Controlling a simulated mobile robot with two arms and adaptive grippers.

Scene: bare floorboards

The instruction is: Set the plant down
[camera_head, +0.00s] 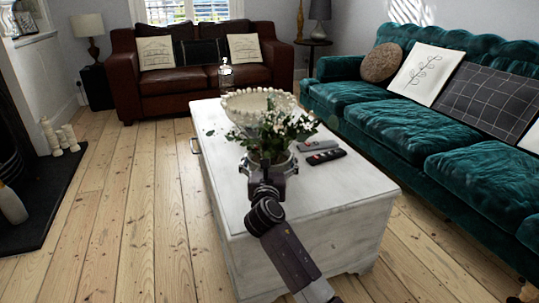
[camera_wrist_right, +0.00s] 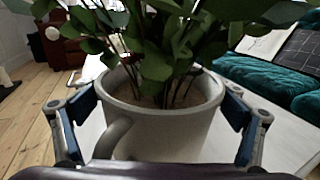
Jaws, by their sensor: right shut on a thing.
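My right gripper (camera_head: 268,172) is shut on the pot, one blue-padded finger on each side. The plant is over the near part of the white wooden chest table (camera_head: 340,190). The pot's base is hidden, so I cannot tell whether it touches the tabletop. My left gripper is not in view.
A white beaded bowl (camera_head: 245,105) stands behind the plant, with a glass bottle (camera_head: 225,75) beyond. Two remotes, one grey (camera_head: 317,145) and one black (camera_head: 326,157), lie right of the plant. The tabletop's near right is clear. A teal sofa (camera_head: 400,120) stands right.

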